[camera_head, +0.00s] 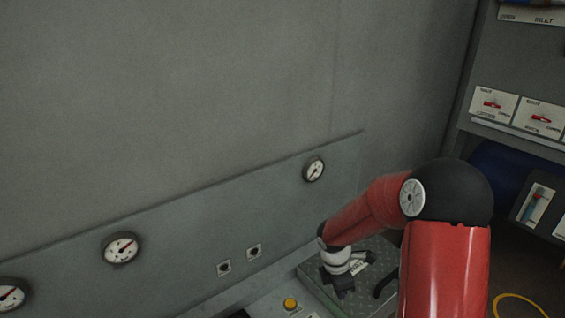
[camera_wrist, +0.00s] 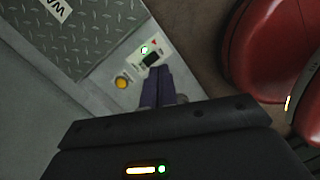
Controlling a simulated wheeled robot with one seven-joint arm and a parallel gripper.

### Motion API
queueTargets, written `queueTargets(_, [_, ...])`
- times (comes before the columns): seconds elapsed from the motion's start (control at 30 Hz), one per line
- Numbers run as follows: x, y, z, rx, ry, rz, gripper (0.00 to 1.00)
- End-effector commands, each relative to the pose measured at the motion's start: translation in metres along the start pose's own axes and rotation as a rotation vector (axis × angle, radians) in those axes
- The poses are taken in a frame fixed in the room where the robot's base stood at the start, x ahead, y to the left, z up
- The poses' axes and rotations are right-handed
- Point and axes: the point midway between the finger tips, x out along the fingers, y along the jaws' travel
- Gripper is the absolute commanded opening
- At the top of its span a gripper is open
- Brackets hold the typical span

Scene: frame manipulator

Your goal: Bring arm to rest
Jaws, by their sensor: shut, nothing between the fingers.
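My arm is red with a black elbow and reaches down and to the left in the head view. My gripper (camera_head: 343,286) is low over a console with a tread-plate surface (camera_head: 368,278). In the wrist view the fingers of my gripper (camera_wrist: 157,75) are together, with nothing between them. The fingertips appear close to a small panel with a dark switch (camera_wrist: 151,60), but I cannot tell whether they touch it. A yellow button (camera_wrist: 122,83) is beside them, and it also shows in the head view (camera_head: 290,304).
A grey wall panel carries round gauges (camera_head: 120,248) and two small sockets (camera_head: 253,251). A shelf unit with labelled switches (camera_head: 515,112) stands at the right. A yellow hose (camera_head: 520,299) lies on the floor at the lower right. The space above the console is clear.

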Motion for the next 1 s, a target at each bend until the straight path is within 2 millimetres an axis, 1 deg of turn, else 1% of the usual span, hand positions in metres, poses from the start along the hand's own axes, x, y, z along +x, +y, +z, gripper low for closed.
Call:
queueTargets(0.03, [-0.027, -0.007, 0.008, 0.092, -0.024, 0.028, 0.0])
queueTargets(0.07, [-0.04, -0.012, 0.011, 0.154, -0.033, 0.04, 0.0])
queueTargets(0.1, [-0.057, -0.019, 0.016, 0.236, -0.043, 0.058, 0.0])
queueTargets(0.17, [-0.082, -0.031, 0.021, 0.361, -0.049, 0.088, 0.0])
queueTargets(0.2, [-0.097, -0.04, 0.024, 0.443, -0.05, 0.108, 0.0])
queueTargets(0.27, [-0.12, -0.054, 0.027, 0.57, -0.043, 0.14, 0.0])
queueTargets(0.3, [-0.135, -0.064, 0.029, 0.653, -0.035, 0.163, 0.0])
queueTargets(0.37, [-0.155, -0.079, 0.029, 0.779, -0.014, 0.196, 0.0])
queueTargets(0.4, [-0.167, -0.09, 0.03, 0.861, 0.005, 0.217, 0.0])
queueTargets(0.47, [-0.185, -0.106, 0.029, 0.984, 0.041, 0.249, 0.0])
queueTargets(0.5, [-0.196, -0.118, 0.028, 1.066, 0.07, 0.268, 0.0])
queueTargets(0.63, [-0.225, -0.154, 0.022, 1.32, 0.192, 0.318, 0.0])
queueTargets(0.7, [-0.236, -0.173, 0.018, 1.443, 0.269, 0.332, 0.0])
queueTargets(0.8, [-0.247, -0.195, 0.011, 1.588, 0.378, 0.338, 0.0])
queueTargets(0.9, [-0.254, -0.21, 0.006, 1.686, 0.463, 0.33, 0.0])
queueTargets(1.0, [-0.257, -0.218, 0.003, 1.745, 0.516, 0.321, 0.0])
